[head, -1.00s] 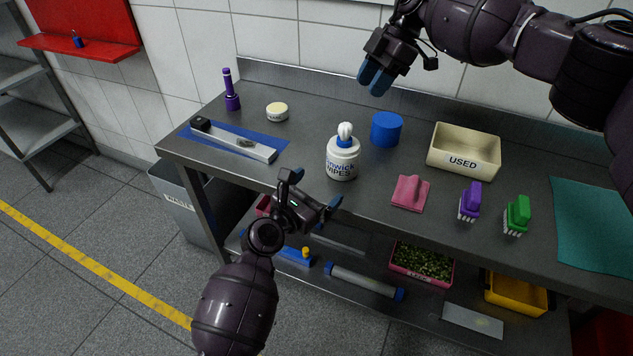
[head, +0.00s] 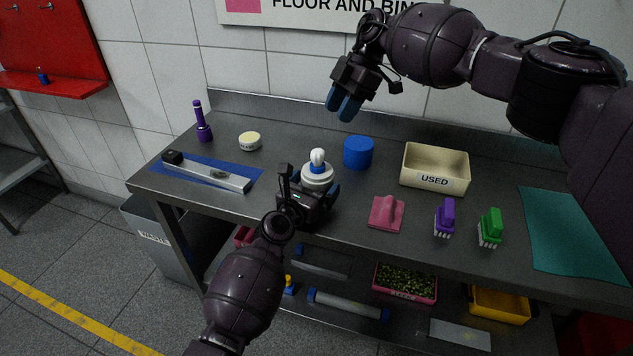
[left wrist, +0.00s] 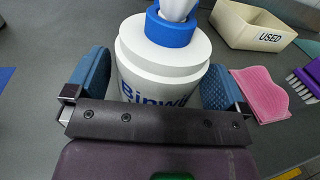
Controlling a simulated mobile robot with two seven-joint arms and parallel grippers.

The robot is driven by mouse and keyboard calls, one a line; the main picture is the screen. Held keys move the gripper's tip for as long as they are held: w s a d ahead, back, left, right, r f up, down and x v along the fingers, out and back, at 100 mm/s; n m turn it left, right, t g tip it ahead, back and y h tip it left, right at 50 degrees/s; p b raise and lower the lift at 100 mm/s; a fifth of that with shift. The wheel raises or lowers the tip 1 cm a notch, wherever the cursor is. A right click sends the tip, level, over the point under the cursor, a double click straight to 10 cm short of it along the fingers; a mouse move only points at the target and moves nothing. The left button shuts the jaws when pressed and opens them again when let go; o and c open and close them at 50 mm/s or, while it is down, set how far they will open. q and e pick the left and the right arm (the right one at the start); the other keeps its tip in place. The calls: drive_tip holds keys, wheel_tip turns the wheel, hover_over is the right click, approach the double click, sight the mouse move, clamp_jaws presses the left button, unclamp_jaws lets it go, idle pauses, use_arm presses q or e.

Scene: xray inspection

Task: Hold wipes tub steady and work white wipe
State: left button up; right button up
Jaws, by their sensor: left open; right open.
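The white wipes tub (head: 318,177) stands upright on the steel bench, with a blue collar and a white wipe (head: 318,157) sticking up from its top. In the left wrist view the tub (left wrist: 165,62) is between the two blue fingers of my left gripper (left wrist: 160,85). A narrow gap shows beside the fingers, and the gripper is open around the tub. In the head view my left gripper (head: 308,192) hides the tub's lower front. My right gripper (head: 345,106) is open and empty, above the back of the bench, up and right of the tub.
A blue cylinder (head: 358,152) stands close right of the tub, with the USED bin (head: 436,168) beyond. A pink scraper (head: 386,213), purple brush (head: 445,218) and green brush (head: 490,228) lie at the front right. A blue mat (head: 235,173) holds a metal tool at left.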

use_arm(q)
drive_tip(key=shift+w+d, duration=0.3)
drive_tip(key=shift+w, duration=0.35)
drive_tip(key=c, duration=0.8)
idle(0.3)
